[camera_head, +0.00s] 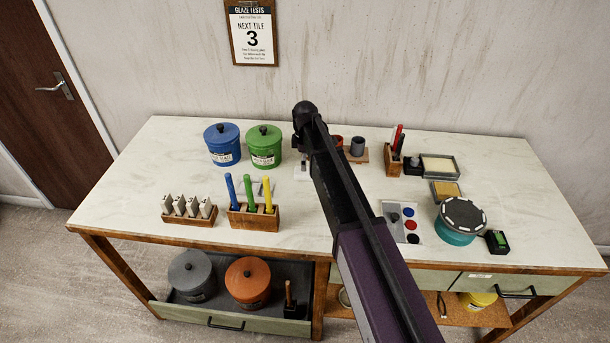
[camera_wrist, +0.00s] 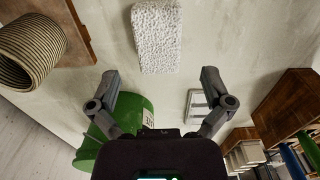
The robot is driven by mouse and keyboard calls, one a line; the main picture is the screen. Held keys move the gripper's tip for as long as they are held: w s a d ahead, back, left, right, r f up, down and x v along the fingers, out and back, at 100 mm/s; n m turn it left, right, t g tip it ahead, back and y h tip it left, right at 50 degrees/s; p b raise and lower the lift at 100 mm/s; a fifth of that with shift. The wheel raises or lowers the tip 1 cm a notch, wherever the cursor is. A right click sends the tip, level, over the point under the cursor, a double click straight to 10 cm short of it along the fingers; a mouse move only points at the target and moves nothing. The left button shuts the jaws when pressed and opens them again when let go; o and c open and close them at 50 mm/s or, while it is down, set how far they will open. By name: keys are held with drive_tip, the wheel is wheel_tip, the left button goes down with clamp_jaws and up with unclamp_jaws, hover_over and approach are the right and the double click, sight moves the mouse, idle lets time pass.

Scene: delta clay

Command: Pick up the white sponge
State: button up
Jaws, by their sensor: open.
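The white sponge (camera_wrist: 157,37) is a rough, pitted block lying on the pale worktop, at the top middle of the wrist view. In the head view a small white patch of it (camera_head: 301,173) shows beside my arm, which hides part of it. My gripper (camera_wrist: 160,84) is open, with its two fingers wide apart and nothing between them. In the wrist view the sponge lies beyond the fingertips, roughly centred between them, and apart from them.
A green pot (camera_head: 264,147) and blue pot (camera_head: 222,145) stand left of the sponge. A wooden pen block (camera_head: 252,217) is at front left. A grey ribbed cup (camera_head: 357,147) stands on a wooden board to the right. A pale framed piece (camera_wrist: 200,107) lies near the right finger.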

sight(306, 174)
drive_tip(key=shift+w+f+b, duration=0.1)
drive_tip(key=shift+f+b, duration=2.5)
drive_tip(key=shift+b, duration=0.05)
drive_tip(key=c, duration=0.9)
